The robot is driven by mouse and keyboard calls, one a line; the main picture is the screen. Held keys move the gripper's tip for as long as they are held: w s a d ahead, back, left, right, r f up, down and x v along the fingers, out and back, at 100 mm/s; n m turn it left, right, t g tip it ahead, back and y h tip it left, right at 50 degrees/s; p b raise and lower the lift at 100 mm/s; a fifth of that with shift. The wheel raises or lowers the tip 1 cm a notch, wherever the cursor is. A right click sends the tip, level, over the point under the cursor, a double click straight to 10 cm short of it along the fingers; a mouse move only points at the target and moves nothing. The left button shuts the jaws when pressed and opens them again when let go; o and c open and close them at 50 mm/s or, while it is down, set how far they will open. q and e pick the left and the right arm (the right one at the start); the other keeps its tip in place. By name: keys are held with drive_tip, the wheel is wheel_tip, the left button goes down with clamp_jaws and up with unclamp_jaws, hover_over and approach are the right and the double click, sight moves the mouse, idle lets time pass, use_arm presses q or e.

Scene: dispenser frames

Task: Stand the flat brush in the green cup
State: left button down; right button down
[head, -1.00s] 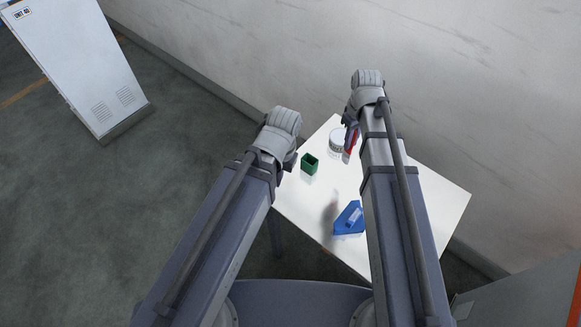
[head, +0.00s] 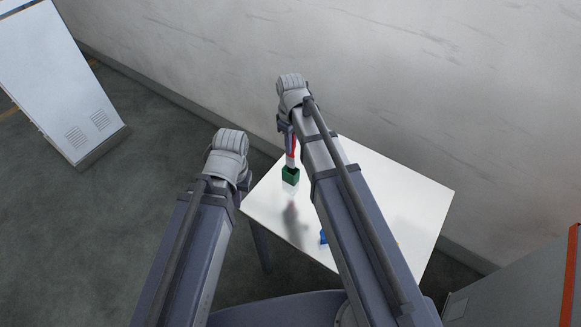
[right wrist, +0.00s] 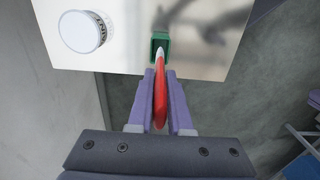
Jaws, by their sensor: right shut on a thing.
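The green cup (head: 290,176) stands at the table's far left edge and also shows in the right wrist view (right wrist: 167,43). My right gripper (right wrist: 160,76) is shut on the flat brush (right wrist: 160,102), whose red handle lies between its fingers. The brush (head: 292,150) hangs roughly upright over the cup, with its pale end at the cup's mouth. I cannot tell how far that end is inside. My left gripper (head: 240,180) is left of the cup, off the table's edge; its fingers are mostly hidden by the wrist.
A white tin with dark lettering (right wrist: 82,32) stands on the white table (head: 405,200); my right arm hides it in the head view. A blue object (head: 323,237) is partly covered by that arm.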

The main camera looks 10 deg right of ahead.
sight(291, 160)
drive_tip(key=shift+f+b, duration=3.3)
drive_tip(key=shift+f, duration=0.6)
drive_tip(key=shift+f, duration=0.1)
drive_tip(key=shift+f, duration=0.15)
drive_tip(key=c, duration=0.8)
unclamp_jaws()
drive_tip(key=shift+c, duration=0.2)
wheel_tip(291, 160, up, 13)
drive_tip(key=p, duration=1.2)
drive_tip(key=shift+f, duration=0.2)
drive_tip(key=s+a+m, duration=0.2)
drive_tip(key=s+a, duration=0.1)
drive_tip(key=s, duration=0.5)
drive_tip(key=s+a+m+h, duration=0.1)
drive_tip(key=s+a+m, duration=0.2)
drive_tip(key=s, duration=0.5)
drive_tip(key=shift+s, duration=0.35)
drive_tip(key=shift+a, duration=0.1)
